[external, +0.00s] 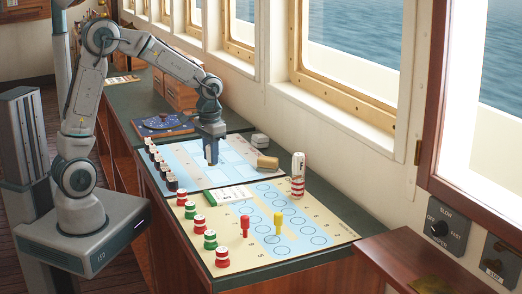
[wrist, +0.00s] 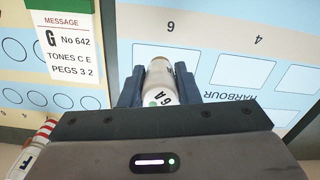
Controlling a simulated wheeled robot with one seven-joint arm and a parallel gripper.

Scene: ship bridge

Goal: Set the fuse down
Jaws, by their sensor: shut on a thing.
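The fuse (wrist: 160,85) is a pale cylinder with a metal-looking end, a green dot and the marking "6 A". In the wrist view it lies between the fingers of my gripper (wrist: 160,88), which is shut on it. The fuse cannot be made out there. I cannot tell whether the fuse touches the chart.
A row of dark-based pegs (external: 171,182) lines the chart's left edge. A second board (external: 330,232) holds red and green pieces, a red peg, a yellow peg and a message card (external: 231,195). A red-and-white cylinder (external: 298,175) and a brown block (external: 267,162) stand right of my gripper.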

